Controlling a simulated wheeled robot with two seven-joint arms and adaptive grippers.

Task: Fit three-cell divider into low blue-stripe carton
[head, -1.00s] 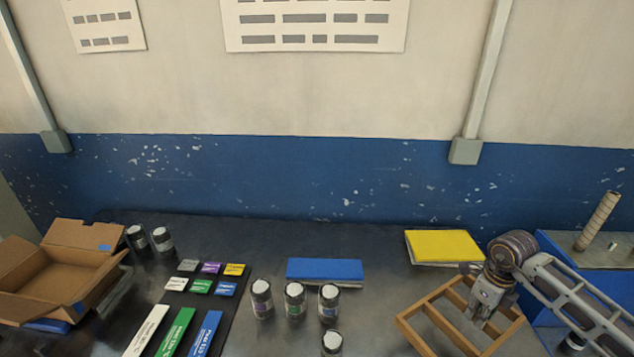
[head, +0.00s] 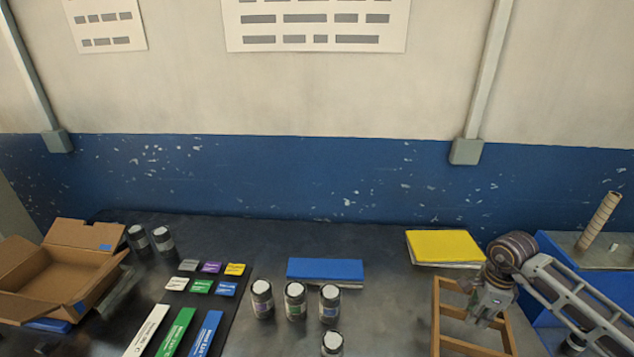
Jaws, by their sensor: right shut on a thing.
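The three-cell divider (head: 437,318) is a light wooden frame with crossbars at the lower right of the head view. My right gripper (head: 482,315) is over its right part and shut on it. The fingertips partly cover the bar they hold. The low carton (head: 68,278) is open brown cardboard at the far left, its flaps spread. A small blue mark shows on its back flap. It looks empty. My left gripper is not in view.
Several dark jars with white lids (head: 295,300) stand mid-table. A blue pad (head: 325,270) and a yellow pad (head: 444,247) lie behind. Small coloured packs and long boxes (head: 177,332) lie on a dark mat beside the carton. A cardboard tube (head: 598,220) stands far right.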

